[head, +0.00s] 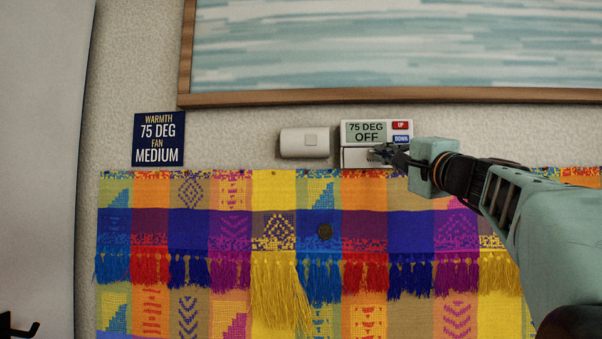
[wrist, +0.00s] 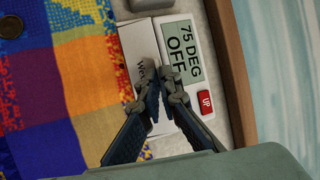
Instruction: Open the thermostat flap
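The thermostat (head: 384,124) is a white wall box with a screen reading "75 DEG OFF", a red UP button and a blue DOWN button. It also shows in the wrist view (wrist: 183,52). Its white flap (head: 353,158) is the lower panel, with partly hidden lettering in the wrist view (wrist: 138,42). My gripper (head: 376,152) is in front of the flap. In the wrist view, its fingertips (wrist: 164,88) come together over the panel, near the screen's lower edge. I cannot tell whether they touch the flap or how far it stands open.
A white box (head: 291,143) is on the wall left of the thermostat. A dark sign (head: 158,139) reads warmth 75 DEG, fan MEDIUM. A framed picture (head: 400,97) hangs just above, and a colourful fringed cloth (head: 270,225) lies just below.

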